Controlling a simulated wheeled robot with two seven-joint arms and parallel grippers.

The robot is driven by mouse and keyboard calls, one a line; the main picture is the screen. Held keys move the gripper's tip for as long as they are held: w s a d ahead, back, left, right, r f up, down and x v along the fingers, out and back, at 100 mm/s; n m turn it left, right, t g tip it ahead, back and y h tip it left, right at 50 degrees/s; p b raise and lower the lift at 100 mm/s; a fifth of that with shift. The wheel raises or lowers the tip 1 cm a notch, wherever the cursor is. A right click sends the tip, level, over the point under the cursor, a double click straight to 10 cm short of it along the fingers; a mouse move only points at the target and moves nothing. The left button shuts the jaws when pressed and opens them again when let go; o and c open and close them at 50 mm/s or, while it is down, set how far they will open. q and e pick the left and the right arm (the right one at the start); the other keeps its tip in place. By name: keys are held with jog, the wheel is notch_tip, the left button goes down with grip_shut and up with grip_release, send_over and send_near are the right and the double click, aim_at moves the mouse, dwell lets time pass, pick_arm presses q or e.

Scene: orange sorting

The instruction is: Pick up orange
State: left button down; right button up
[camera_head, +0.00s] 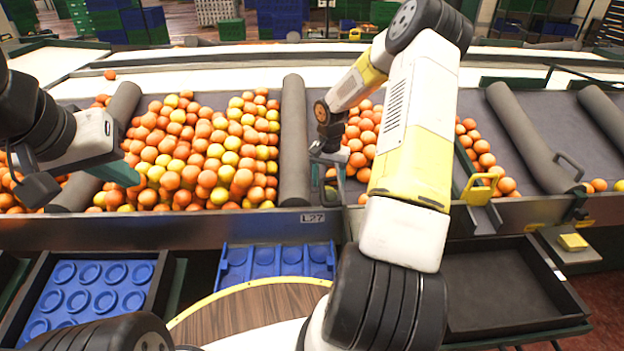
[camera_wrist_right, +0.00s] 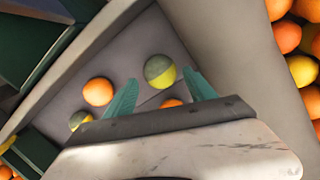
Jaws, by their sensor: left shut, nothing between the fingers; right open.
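Many oranges (camera_head: 215,150), some orange and some yellow, are heaped on the grey sorting bed, with another heap (camera_head: 360,135) behind my right arm. My right gripper (camera_head: 338,172) hangs low beside the dark padded divider, open and empty. In the right wrist view its teal fingers (camera_wrist_right: 161,92) are apart. A half-grey, half-yellow fruit (camera_wrist_right: 160,71) shows between and beyond them. An orange one (camera_wrist_right: 97,92) lies to the left, and another (camera_wrist_right: 171,103) is partly hidden by the gripper. My left gripper (camera_head: 124,173) is shut and empty over the left edge of the heap.
Dark padded dividers (camera_head: 294,140) separate the lanes. In front stand a blue tray with round cups (camera_head: 95,290), another blue tray (camera_head: 275,262) and an empty black tray (camera_head: 505,285). A yellow handle (camera_head: 480,187) stands at the bed's front edge, right of my right arm.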

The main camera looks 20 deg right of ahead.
jog(key=shift+f, duration=1.35)
jog(key=c, duration=1.2)
